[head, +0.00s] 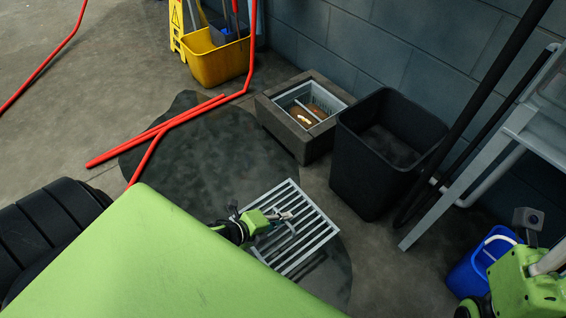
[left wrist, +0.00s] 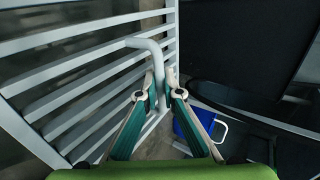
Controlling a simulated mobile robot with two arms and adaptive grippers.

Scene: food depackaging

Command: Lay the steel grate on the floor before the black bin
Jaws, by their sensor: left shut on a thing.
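The steel grate (head: 327,236) is a pale slatted panel over the dark wet patch, in front of and left of the black bin (head: 352,170). My left gripper (head: 287,216) is shut on the bent handle bar of the grate. In the left wrist view, its two fingers (left wrist: 162,92) close on that bar, with the slats of the grate (left wrist: 80,80) to the left. I cannot tell whether the grate touches the floor. My right gripper (head: 548,262) is at the lower right, partly cut off by the picture edge, and its fingers are unclear.
An open concrete box (head: 290,137) with a white basket (head: 328,95) stands left of the bin. A red hose or rail (head: 165,128) crosses the floor. A yellow mop bucket (head: 215,65), a blue bucket (head: 468,276) and a grey table frame (head: 455,180) stand around.

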